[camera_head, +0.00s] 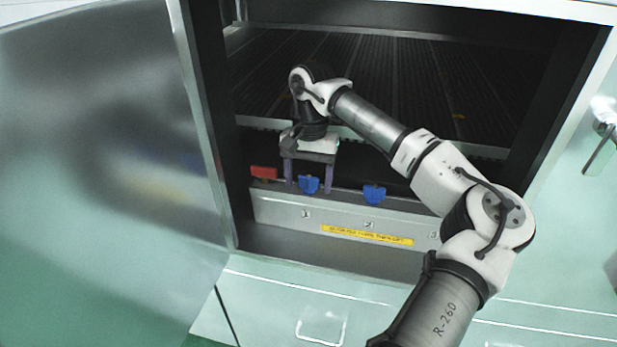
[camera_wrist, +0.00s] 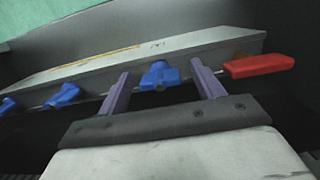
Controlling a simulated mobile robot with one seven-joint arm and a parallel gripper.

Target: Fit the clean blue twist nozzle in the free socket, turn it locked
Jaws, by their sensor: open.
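In the wrist view this nozzle (camera_wrist: 158,76) shows between the fingertips (camera_wrist: 160,70), with a gap on each side. A second blue nozzle (camera_head: 374,194) sits further right on the rail; it also shows in the wrist view (camera_wrist: 62,96). A third blue piece (camera_wrist: 7,105) shows at the wrist view's left edge. I cannot tell which nozzle is clean, and no free socket is clearly visible.
A red piece (camera_head: 264,172) sits on the rail just left of my gripper; it also shows in the wrist view (camera_wrist: 260,66). A metal panel with a yellow label (camera_head: 368,236) lies below. The open door (camera_head: 110,150) stands at left. Dark slatted racks (camera_head: 420,85) fill the cabinet behind.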

